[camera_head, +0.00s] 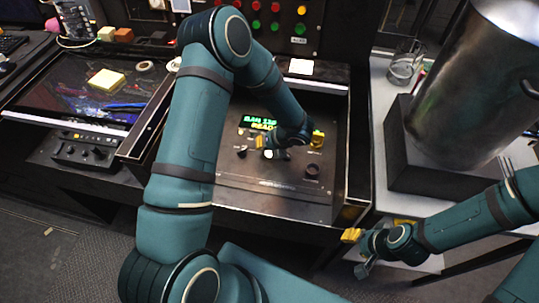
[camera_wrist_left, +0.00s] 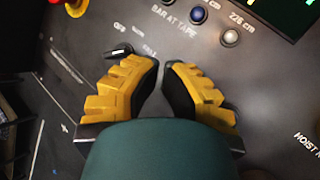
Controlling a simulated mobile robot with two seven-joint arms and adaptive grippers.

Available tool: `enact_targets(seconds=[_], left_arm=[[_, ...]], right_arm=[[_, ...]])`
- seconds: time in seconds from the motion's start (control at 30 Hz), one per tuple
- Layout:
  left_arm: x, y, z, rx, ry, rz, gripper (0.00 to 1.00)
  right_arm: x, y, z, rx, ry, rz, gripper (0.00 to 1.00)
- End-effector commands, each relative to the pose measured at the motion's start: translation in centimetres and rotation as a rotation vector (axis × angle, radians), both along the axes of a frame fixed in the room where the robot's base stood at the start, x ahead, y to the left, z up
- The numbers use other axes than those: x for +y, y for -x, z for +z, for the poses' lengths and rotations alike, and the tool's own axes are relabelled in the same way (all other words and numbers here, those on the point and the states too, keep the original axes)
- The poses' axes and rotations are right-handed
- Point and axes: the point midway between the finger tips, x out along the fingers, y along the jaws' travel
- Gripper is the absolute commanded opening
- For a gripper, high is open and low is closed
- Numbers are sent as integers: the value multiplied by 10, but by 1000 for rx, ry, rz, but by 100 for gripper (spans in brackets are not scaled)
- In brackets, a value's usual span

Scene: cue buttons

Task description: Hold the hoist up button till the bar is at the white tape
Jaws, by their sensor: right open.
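The console panel (camera_head: 230,192) stands in the middle of the head view, with a lit green and yellow display (camera_head: 260,123). My left gripper (camera_wrist_left: 161,66) hangs over the panel, its yellow fingertips nearly together with nothing seen between them. Contact with the panel cannot be told. In the left wrist view a dark blue button (camera_wrist_left: 198,15) near "BAR AT TAPE" and a pale button (camera_wrist_left: 230,37) lie above right of the fingertips. A black lever (camera_wrist_left: 119,51) is just left. I cannot make out the hoist up button, bar or tape. My right gripper (camera_head: 356,252) is open and empty, right of the console.
A large metal pot (camera_head: 478,85) on a dark block stands at the right on a pale table. A glass (camera_head: 405,65) is behind it. Yellow notes (camera_head: 106,80) lie on the left desk. A red stop knob (camera_wrist_left: 65,2) is at the wrist view's top left.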

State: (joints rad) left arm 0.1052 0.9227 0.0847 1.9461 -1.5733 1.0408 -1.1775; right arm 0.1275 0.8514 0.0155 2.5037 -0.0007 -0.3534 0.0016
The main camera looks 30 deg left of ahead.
Motion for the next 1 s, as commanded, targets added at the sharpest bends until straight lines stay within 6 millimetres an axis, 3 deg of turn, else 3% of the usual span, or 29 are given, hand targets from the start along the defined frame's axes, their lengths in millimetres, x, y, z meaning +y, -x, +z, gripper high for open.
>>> enact_targets(seconds=[0.2,0.23,0.27,1.0], left_arm=[[0,0,1,0,0,0,0],[0,0,1,0,0,0,5],[0,0,1,0,0,0,0],[0,0,0,0,0,0,0]], right_arm=[[0,0,1,-1,0,0,47],[0,0,1,-1,0,0,47],[0,0,1,-1,0,0,47],[0,0,0,-1,0,0,47]])
